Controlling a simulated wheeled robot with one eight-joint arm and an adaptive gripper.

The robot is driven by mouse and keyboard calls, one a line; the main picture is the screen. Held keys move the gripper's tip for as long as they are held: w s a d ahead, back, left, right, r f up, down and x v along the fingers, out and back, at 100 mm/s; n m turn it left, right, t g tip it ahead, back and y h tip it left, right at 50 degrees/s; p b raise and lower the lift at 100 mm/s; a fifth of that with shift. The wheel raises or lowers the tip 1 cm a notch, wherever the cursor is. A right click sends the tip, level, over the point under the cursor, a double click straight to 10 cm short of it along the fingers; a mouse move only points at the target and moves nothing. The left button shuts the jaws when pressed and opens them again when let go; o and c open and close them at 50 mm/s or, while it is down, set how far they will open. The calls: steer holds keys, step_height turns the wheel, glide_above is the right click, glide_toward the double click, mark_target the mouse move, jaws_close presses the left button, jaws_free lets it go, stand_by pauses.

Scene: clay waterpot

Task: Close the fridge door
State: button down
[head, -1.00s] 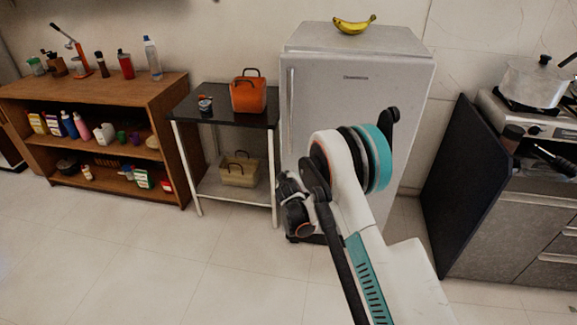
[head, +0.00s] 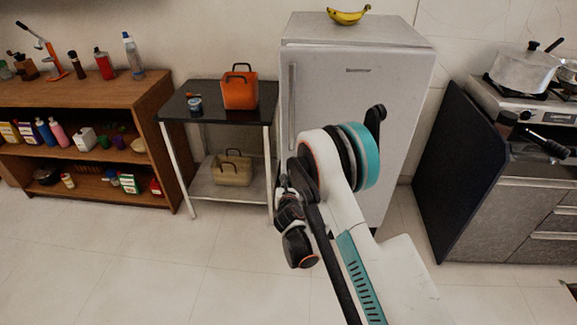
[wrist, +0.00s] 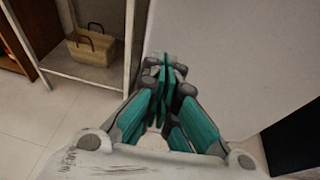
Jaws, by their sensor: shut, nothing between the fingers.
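The light grey fridge (head: 365,28) stands against the back wall, with a banana on top. Its door (head: 350,100) faces me and has a long vertical handle (head: 292,105) along its left edge. The door looks flush or nearly flush with the body; I cannot tell whether a small gap is left. My arm hides the lower middle of the door. My gripper (wrist: 165,68) is shut and empty in the wrist view, with its tips in front of a pale grey panel (wrist: 230,60), apparently the fridge door. I cannot tell whether they touch.
A black-topped side table (head: 212,112) with an orange basket (head: 240,92) stands close to the fridge's left. A wooden shelf (head: 90,95) is further left. A dark panel (head: 455,165) and the stove counter (head: 515,215) stand at the right. The floor at left front is clear.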

steer(key=b, duration=0.5)
glide_toward(287, 161)
steer(key=x, duration=0.5)
steer(key=shift+s+d+f, duration=0.1)
steer(key=shift+s+f, duration=0.05)
steer(key=shift+f, duration=0.2)
steer(key=shift+w, duration=0.3)
steer(key=shift+w+r, duration=0.15)
steer(key=shift+w, duration=0.2)
